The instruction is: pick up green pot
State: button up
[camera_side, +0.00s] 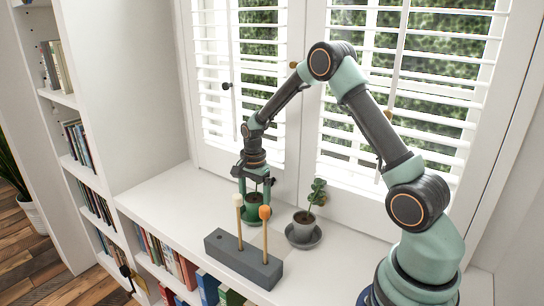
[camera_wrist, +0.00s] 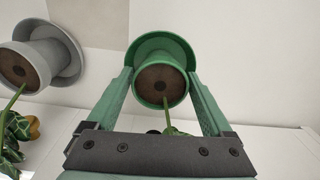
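The green pot (camera_side: 256,214) stands upright in a green saucer on the white sill, with a small plant in it. In the wrist view the pot (camera_wrist: 160,102) shows from above, with dark soil and a green stem. My gripper (camera_side: 254,193) points down over it. In the wrist view my gripper's two fingers (camera_wrist: 160,74) lie on opposite sides of the pot's rim. I cannot tell whether they touch it. The plant's top is mostly hidden by my gripper.
A grey pot (camera_side: 303,222) with a leafy plant stands in a grey saucer close on the right. A dark grey block (camera_side: 243,262) with upright sticks, one cream-tipped and one orange-tipped, stands in front. Shuttered windows (camera_side: 240,70) rise behind. The sill is clear on the left.

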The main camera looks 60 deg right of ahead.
grip_shut()
jog(key=shift+r, duration=0.15)
notch_tip(320, 180, up, 23)
dwell(0.9)
jog(key=n, duration=0.2)
send_over(252, 197)
notch_tip(252, 197, down, 10)
jog(key=f, duration=0.3)
jog(key=s+f+n, duration=0.1)
jog(key=f, duration=0.2)
jog(key=f+n, duration=0.1)
jog(key=f, duration=0.2)
jog(key=shift+s+a+f, duration=0.15)
jog(key=shift+a+f, duration=0.05)
jog(key=shift+f, duration=1.65)
